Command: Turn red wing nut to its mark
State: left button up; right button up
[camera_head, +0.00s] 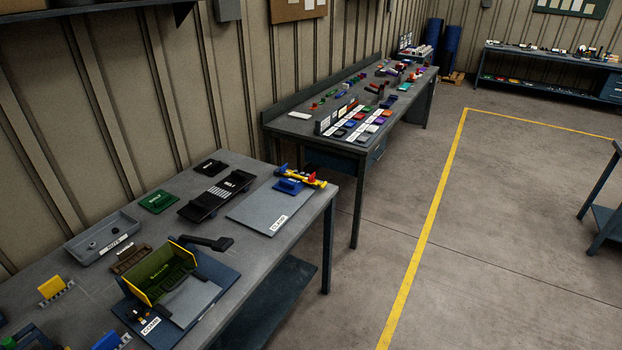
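Neither of my grippers shows in the head view. A small red part (312,181) sits at the right end of a yellow bar (301,178) on the near bench. It may be the red wing nut, but it is too small to make out its wings or any mark. A blue block (288,187) lies against the yellow bar. Both rest at the back right of a grey plate (250,213) with a white label that seems to read CLAMP.
The near bench (228,168) also holds a black tray (213,195), a green plate (159,199), a grey parts tray (77,243), and a yellow-green box (150,275) on a blue board. A second bench (277,125) with many small parts stands behind. Open floor lies right.

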aim_at(311, 179)
jog(key=z, duration=0.4)
jog(key=i, duration=1.3)
jog(key=u, duration=0.45)
jog(key=i, duration=1)
jog(key=u, duration=0.65)
